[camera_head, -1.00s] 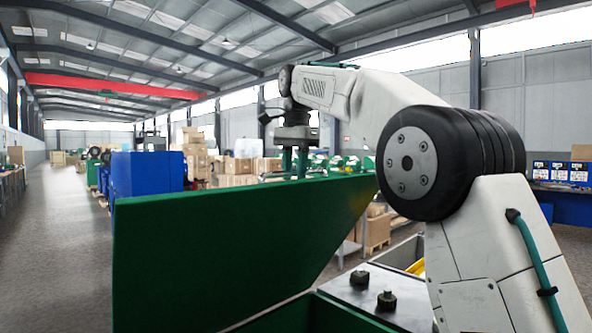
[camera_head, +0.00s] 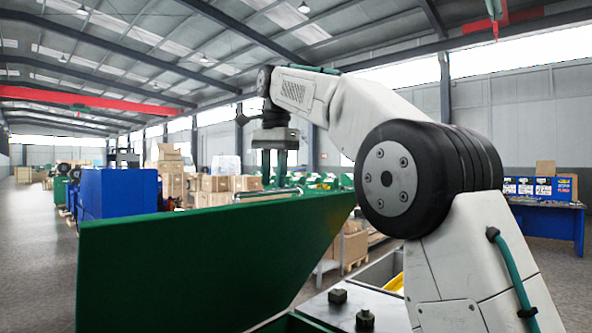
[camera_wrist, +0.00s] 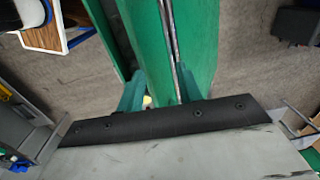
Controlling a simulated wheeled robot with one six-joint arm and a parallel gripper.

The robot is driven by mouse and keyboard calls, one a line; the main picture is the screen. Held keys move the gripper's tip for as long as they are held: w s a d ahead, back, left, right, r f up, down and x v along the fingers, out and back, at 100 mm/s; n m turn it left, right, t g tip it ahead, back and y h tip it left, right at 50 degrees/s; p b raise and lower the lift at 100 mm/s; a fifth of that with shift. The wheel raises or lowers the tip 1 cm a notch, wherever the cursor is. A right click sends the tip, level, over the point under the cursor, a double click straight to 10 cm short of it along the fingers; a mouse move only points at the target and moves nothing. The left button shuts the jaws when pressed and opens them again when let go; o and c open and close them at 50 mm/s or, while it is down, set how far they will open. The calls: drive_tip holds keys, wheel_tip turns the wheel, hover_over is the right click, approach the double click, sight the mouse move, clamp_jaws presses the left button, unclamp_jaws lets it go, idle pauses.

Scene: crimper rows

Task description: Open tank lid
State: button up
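The green tank lid (camera_head: 200,265) stands raised as a large panel in the left and middle of the head view. The green tank (camera_head: 290,324) shows only in part below it. My gripper (camera_head: 273,182) is at the lid's far upper edge, fingers pointing down, beside a thin metal bar (camera_head: 266,193). In the wrist view my gripper's two green fingers (camera_wrist: 160,92) stand apart, with the lid's green edge (camera_wrist: 197,45) and the metal bar (camera_wrist: 170,40) running up between or beside them. Whether the fingers touch the lid or bar is unclear.
A grey plate with two black knobs (camera_head: 365,319) lies beside the tank, near my arm. A blue cabinet (camera_head: 118,193) stands behind on the left. Cardboard boxes (camera_head: 215,185) fill the background. A blue bench (camera_head: 548,222) stands at right. Open floor (camera_head: 38,230) lies on the left.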

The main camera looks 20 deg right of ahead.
drive_tip(key=s+r, duration=0.1)
drive_tip(key=s, duration=1.2)
drive_tip(key=shift+d+r, duration=0.15)
drive_tip(key=shift+d, duration=0.1)
